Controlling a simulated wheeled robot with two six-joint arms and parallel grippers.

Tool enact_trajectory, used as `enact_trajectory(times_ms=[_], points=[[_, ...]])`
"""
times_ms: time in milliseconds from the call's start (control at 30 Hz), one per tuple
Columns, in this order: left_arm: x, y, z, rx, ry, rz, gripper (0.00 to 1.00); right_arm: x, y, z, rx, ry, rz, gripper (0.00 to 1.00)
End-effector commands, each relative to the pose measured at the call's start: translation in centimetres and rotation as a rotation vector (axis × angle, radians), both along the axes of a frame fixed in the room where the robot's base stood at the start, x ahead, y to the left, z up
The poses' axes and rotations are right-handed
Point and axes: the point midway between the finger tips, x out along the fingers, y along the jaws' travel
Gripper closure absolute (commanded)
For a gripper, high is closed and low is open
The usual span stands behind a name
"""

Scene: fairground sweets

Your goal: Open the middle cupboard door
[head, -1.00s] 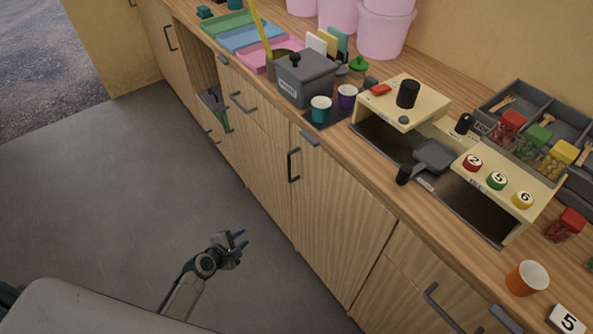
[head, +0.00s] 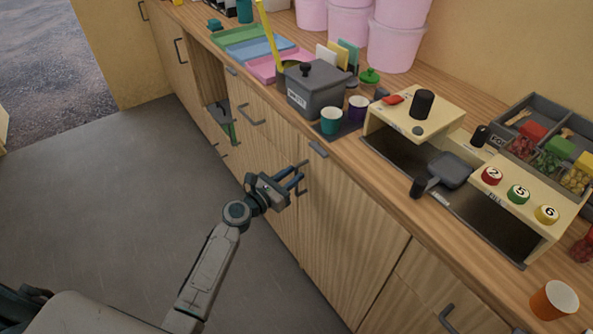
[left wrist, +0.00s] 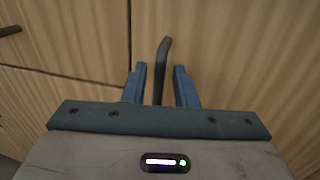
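The middle cupboard door (head: 345,240) is a pale wood panel under the counter, shut flush with the front. Its dark bar handle (head: 302,188) is near its upper left edge and partly hidden behind my fingers. My left gripper (head: 299,171) is at this handle, fingers pointing at the door. In the left wrist view, the upright handle (left wrist: 163,62) stands between the two blue fingers of the gripper (left wrist: 159,82), with gaps on both sides. The gripper is open. The door panel (left wrist: 230,50) fills the right of that view. My right gripper is not in view.
The counter above holds a grey pot (head: 316,92), a teal cup (head: 331,120), a purple cup (head: 358,109) and a cream stand (head: 440,110). Drawers and an open niche lie to the left. The grey floor (head: 120,200) in front is clear.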

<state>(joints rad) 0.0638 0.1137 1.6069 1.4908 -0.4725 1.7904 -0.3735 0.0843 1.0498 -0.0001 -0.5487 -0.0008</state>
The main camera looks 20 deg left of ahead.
Motion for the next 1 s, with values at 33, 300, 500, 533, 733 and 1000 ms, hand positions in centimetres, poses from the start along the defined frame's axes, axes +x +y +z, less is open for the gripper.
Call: enact_trajectory(times_ms=[33, 300, 500, 533, 733, 1000], points=[[0.7, -0.3, 0.1, 0.0, -0.001, 0.001, 0.74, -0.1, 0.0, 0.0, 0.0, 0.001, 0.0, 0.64], [2.0, -1.0, -0.1, 0.002, 0.001, 0.001, 0.74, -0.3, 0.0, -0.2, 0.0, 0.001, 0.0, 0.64], [2.0, -1.0, -0.1, 0.002, 0.001, 0.001, 0.74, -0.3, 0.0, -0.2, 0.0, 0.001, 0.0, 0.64], [2.0, -1.0, -0.1, 0.001, 0.0, 0.001, 0.78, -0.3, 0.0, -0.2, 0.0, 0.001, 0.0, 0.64], [2.0, -1.0, -0.1, 0.002, 0.0, 0.001, 1.0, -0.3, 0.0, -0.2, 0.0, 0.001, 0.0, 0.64], [1.8, -0.6, -0.1, 0.003, 0.001, 0.007, 1.0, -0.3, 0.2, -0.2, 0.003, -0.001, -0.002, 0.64]])
